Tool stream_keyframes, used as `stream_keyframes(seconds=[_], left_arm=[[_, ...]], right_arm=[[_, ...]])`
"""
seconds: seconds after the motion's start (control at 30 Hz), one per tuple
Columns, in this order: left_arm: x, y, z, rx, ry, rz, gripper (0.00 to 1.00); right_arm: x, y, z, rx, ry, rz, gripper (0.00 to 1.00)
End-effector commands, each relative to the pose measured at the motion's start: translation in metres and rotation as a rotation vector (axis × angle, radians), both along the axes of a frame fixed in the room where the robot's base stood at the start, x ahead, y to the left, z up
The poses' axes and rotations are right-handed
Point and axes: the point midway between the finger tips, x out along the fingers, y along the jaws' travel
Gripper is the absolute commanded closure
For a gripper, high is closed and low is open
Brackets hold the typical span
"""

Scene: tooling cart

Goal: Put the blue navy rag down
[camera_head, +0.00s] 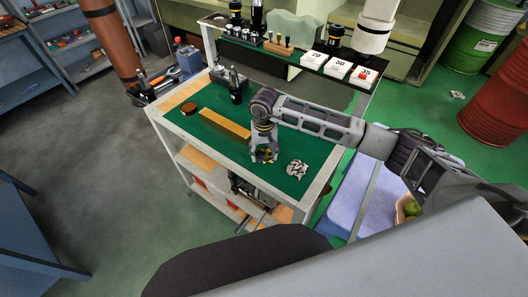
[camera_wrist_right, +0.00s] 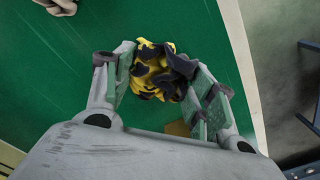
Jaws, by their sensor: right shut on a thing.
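My right gripper (camera_head: 263,155) is low over the green top of the cart (camera_head: 200,135), between a long tan block and a pale crumpled cloth. In the right wrist view, its fingers (camera_wrist_right: 165,88) are shut around a crumpled cloth (camera_wrist_right: 160,70), patterned in dark navy or black and yellow. The cloth hangs close to the green surface; whether it touches the surface, I cannot tell. In the head view, only a bit of yellow and dark cloth shows at the fingertips. My left gripper is not in view.
The tan block (camera_head: 224,123) lies left of the gripper, and the pale crumpled cloth (camera_head: 297,169) lies right of it. A brown round piece (camera_head: 189,108) and a dark bottle (camera_head: 235,88) stand further back. A raised rear shelf holds white numbered boxes (camera_head: 337,65). Some green surface is bare.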

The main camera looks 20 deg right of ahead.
Motion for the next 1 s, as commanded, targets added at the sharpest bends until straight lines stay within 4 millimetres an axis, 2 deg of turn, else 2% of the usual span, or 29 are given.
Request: stream_keyframes(seconds=[0.4, 0.43, 0.6, 1.0], left_arm=[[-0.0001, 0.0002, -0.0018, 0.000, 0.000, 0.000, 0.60], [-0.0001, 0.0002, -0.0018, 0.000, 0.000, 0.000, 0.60], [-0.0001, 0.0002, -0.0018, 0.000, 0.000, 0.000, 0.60], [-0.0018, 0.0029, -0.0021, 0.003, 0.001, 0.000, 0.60]], right_arm=[[0.0000, 0.0000, -0.0017, 0.000, 0.000, 0.000, 0.63], [0.0000, -0.0001, -0.0017, 0.000, 0.000, 0.000, 0.40], [0.0000, -0.0001, -0.0017, 0.000, 0.000, 0.000, 0.19], [0.0001, 0.0000, -0.0005, 0.000, 0.000, 0.000, 0.19]])
